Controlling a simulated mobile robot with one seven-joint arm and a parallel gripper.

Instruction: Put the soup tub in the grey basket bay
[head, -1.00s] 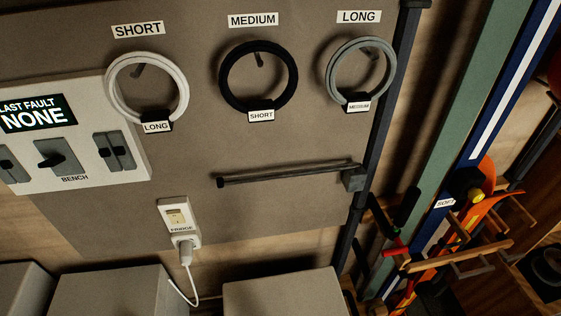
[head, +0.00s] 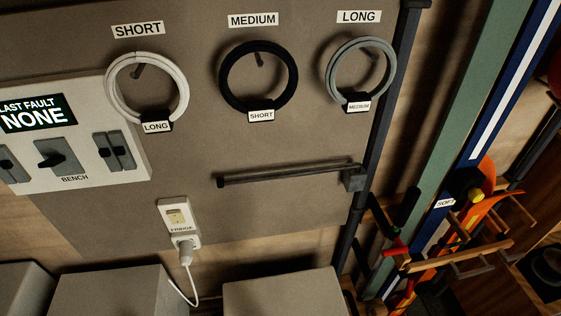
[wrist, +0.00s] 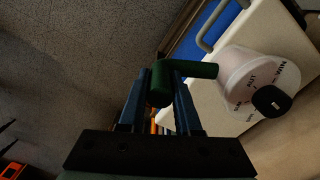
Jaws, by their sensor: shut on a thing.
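My gripper (wrist: 161,88), with two blue fingers, is in the wrist view only. It is shut on a dark green rounded piece (wrist: 195,69), which has a bar running to the right from between the fingertips. I cannot tell what this piece is, or whether it belongs to the soup tub. Right of the gripper is a pale round body (wrist: 250,70) with dark lettering and a black knob (wrist: 271,101), apart from the fingers. No soup tub or grey basket bay can be made out for certain in either view.
In the wrist view a pale panel (wrist: 195,95) with a grey bar handle (wrist: 210,28) lies close to the gripper's right. The head view shows a wall board with cable coils (head: 258,75), a horizontal rod (head: 285,174), a plugged socket (head: 178,222) and grey boxes (head: 110,295) below.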

